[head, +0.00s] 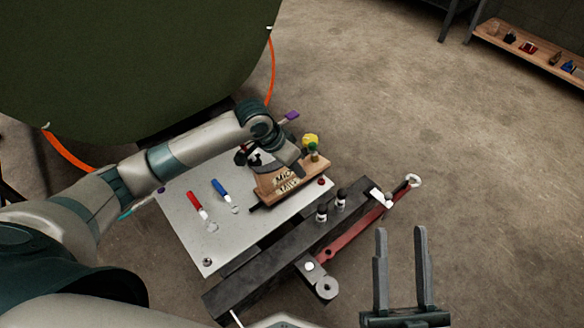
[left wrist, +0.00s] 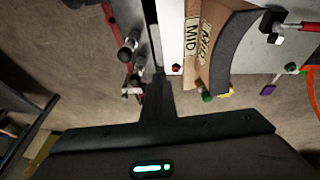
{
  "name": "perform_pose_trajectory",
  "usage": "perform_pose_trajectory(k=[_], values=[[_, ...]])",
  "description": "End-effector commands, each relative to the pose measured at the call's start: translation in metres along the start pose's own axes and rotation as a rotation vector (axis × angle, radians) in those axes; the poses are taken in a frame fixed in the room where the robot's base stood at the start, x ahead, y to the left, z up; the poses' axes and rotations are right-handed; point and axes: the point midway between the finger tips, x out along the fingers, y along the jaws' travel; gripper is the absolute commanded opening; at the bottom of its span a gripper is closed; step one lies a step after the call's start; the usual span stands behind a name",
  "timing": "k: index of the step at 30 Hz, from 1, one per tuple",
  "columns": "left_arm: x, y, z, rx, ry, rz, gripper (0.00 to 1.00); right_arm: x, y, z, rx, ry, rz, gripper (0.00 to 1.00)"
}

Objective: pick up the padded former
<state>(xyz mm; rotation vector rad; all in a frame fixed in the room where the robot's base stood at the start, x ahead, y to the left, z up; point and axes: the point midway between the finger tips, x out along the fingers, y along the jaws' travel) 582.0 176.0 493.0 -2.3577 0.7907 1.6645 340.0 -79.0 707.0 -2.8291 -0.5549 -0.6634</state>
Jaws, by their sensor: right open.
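The padded former (head: 282,184) is a tan wooden block marked MID with a dark curved pad, on the far right part of the pale tray top (head: 183,240). In the left wrist view the former (left wrist: 200,45) is at upper right, its grey pad facing right. My left gripper (head: 258,160) is over the former in the head view, hiding part of it; contact and the state of its jaws are unclear. In the left wrist view the former is right of the gripper's centre. My right gripper (head: 400,240) is open and empty at lower right, well away from it.
A red-handled tool (head: 195,203) and a blue-handled tool (head: 221,189) lie on the tray. Yellow and green items (head: 312,144) stand beside the former. A green fuselage skin (head: 130,60) rises behind.

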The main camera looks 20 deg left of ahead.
Motion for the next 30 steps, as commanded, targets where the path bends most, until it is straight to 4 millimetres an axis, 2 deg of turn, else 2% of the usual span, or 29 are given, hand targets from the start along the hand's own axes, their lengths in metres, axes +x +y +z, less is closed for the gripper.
perform_pose_trajectory(k=[17,27,30], values=[[-0.0025,0.0030,-0.0022,0.001,0.004,0.000,0.00,-0.0021,0.0046,0.0009,0.004,-0.012,0.002,0.43],[-0.0022,0.0028,-0.0017,0.000,0.003,0.000,0.80,-0.0021,0.0042,0.0010,0.004,-0.012,0.002,0.43],[-0.0023,0.0028,-0.0019,0.000,0.003,0.000,0.80,-0.0020,0.0041,0.0011,0.004,-0.012,0.002,0.43]])
